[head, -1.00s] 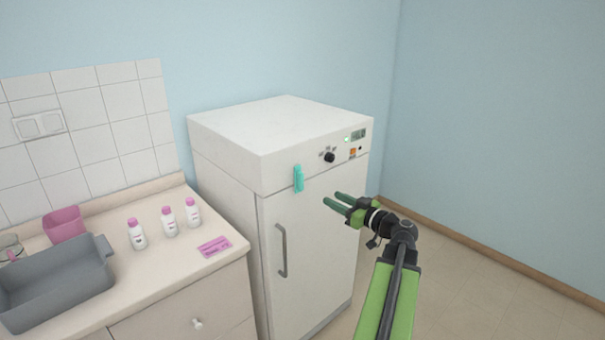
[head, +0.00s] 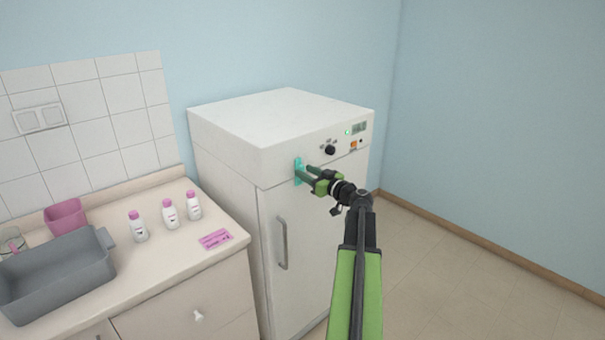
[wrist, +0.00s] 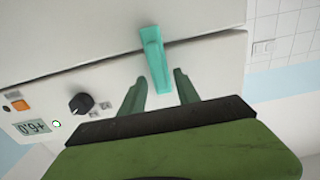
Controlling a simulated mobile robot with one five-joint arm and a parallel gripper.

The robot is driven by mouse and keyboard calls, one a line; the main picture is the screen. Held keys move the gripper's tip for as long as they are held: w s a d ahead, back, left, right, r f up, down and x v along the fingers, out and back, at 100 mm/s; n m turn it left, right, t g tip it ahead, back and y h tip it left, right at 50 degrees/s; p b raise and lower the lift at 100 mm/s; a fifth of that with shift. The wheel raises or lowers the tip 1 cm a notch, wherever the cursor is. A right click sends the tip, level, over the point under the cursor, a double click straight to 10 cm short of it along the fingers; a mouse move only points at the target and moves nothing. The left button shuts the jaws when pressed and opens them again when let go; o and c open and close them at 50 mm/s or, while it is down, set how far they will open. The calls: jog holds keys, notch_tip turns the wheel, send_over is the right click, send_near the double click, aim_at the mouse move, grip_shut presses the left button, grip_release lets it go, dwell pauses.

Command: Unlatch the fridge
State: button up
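The white fridge (head: 300,225) stands right of the counter with its door shut. A teal latch (head: 298,168) sits across the seam between the upper panel and the door, near the front left corner. In the wrist view the latch (wrist: 155,58) lies just ahead of and between my two fingers, with a gap on both sides. My gripper (head: 307,173) is open at the latch, and its fingers partly cover the latch in the head view. In the wrist view my gripper (wrist: 160,85) holds nothing. The door handle (head: 282,244) is grey and vertical, below the latch.
A black knob (head: 330,150) and a display (head: 359,128) are on the fridge's upper panel. The counter (head: 170,255) at left holds a grey basin (head: 60,280), several white bottles with pink caps and a pink pack (head: 215,239). The floor at right is clear.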

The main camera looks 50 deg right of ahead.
jog(key=shift+w, duration=0.6)
